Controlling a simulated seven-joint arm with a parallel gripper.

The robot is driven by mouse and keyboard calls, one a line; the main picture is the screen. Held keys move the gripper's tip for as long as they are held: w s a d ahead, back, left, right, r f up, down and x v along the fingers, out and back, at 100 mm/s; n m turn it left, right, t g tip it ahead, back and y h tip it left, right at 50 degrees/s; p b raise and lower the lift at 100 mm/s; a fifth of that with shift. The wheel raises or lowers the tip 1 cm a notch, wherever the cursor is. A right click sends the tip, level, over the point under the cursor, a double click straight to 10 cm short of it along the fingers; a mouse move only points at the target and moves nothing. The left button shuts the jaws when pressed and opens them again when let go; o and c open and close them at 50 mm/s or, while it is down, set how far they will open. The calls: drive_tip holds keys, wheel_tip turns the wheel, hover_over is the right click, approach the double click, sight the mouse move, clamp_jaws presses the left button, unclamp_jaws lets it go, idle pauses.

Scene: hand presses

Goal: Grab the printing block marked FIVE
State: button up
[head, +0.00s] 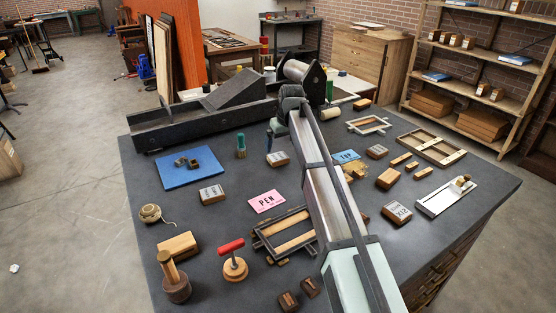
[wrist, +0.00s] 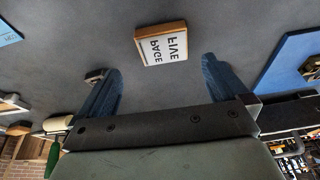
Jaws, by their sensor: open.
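The block marked PAGE FIVE (wrist: 161,45) shows in the wrist view, wooden-sided with a white top face, its lettering upside down. It lies flat on the dark worktop. My gripper (wrist: 160,72) is open and empty; its two blue fingers stand apart, with the block beyond the tips and roughly between them. In the head view a small white-topped block (head: 277,159) lies just in front of my gripper and seems to be the same one; its lettering is too small to read. There, one dark blue finger shows above the worktop and my arm hides much of the other.
Similar labelled blocks lie left (head: 211,194) and right (head: 397,213) of my arm. A blue mat (head: 200,179), a pink PEN card (head: 267,201) and a blue TAP card (head: 346,156) lie flat. A dark press (head: 180,128) fills the back left.

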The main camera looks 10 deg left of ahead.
sight(278, 156)
drive_tip(key=shift+s+x, duration=0.1)
drive_tip(key=shift+x, duration=1.45)
drive_tip(key=shift+s+x, duration=0.15)
drive_tip(key=shift+x, duration=1.4)
drive_tip(key=shift+a, duration=0.1)
drive_tip(key=shift+c, duration=0.5)
drive_tip(key=c, duration=1)
drive_tip(key=shift+r, duration=0.1)
